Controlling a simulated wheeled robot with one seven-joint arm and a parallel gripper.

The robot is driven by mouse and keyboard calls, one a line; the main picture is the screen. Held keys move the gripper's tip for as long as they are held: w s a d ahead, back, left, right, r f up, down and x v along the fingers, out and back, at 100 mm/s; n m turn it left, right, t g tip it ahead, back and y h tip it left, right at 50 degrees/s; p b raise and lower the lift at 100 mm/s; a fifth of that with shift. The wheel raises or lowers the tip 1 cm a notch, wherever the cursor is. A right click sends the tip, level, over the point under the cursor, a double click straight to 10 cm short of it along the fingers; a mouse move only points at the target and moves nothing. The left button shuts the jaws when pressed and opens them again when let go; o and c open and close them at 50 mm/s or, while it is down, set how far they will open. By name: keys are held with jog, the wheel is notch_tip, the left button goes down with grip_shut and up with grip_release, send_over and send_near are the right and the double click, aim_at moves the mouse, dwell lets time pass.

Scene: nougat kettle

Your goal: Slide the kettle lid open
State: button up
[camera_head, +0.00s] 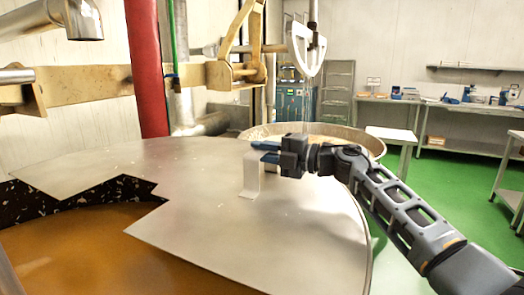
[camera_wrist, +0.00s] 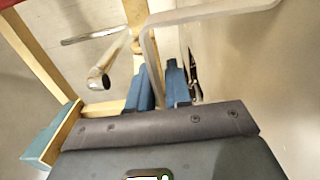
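The kettle lid (camera_head: 215,205) is a broad flat grey metal sheet over the kettle, with a stepped edge at the left. Brown contents (camera_head: 90,245) show in the open part at front left. A pale bent-strip handle (camera_head: 251,180) stands up from the lid. My gripper (camera_head: 264,151) is at the top of this handle, its blue fingers level with it. In the wrist view the handle strip (camera_wrist: 152,55) runs down between the two fingers (camera_wrist: 158,90) and appears to fill the gap. The fingertip contact is partly hidden.
A second round vessel (camera_head: 345,138) stands behind my gripper. A red column (camera_head: 146,70) and a tan metal frame (camera_head: 232,75) rise behind the lid. A white hook-like fitting (camera_head: 307,50) hangs above. Green floor and benches lie to the right.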

jog(key=shift+o, duration=1)
jog(key=shift+a, duration=0.1)
jog(key=v, duration=0.7)
jog(key=shift+s+d+r+b, duration=0.1)
jog(key=shift+s+d+b, duration=0.1)
jog(key=shift+d+b, duration=0.2)
